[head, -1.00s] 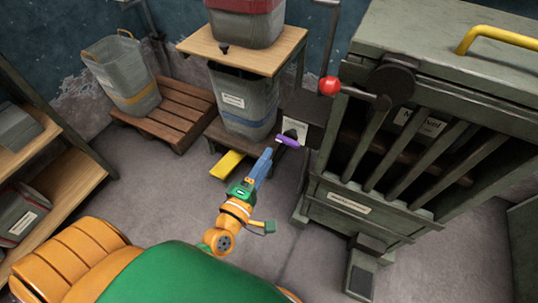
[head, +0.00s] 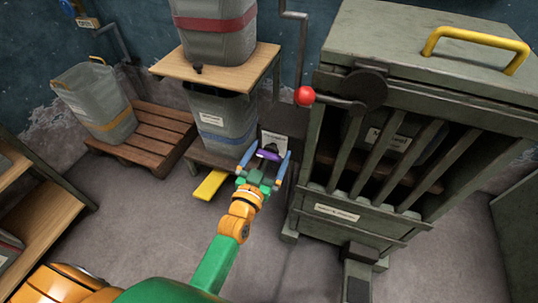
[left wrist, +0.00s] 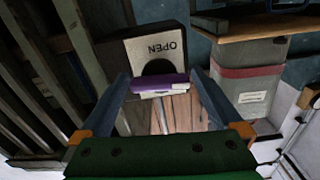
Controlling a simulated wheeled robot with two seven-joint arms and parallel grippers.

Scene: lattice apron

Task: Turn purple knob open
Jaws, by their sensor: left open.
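The purple knob (head: 268,155) is on a dark box beside the grey machine. A white label stands behind it. In the left wrist view the purple knob (left wrist: 160,83) lies crosswise ahead, below a label (left wrist: 157,55) marked OPEN that appears upside down. My left gripper (head: 264,162) is open, with one blue finger on each side of the knob in the head view. In the left wrist view its fingers (left wrist: 162,92) spread apart with the knob between their far ends. I cannot tell whether they touch it. My right gripper is not in view.
The barred grey machine (head: 345,229) with a red-ball lever (head: 305,96) stands close on the right. A grey bin (head: 222,128) with a blue band stands left of the knob, under a wooden shelf (head: 168,69). A yellow pedal (head: 210,185) juts out low in front.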

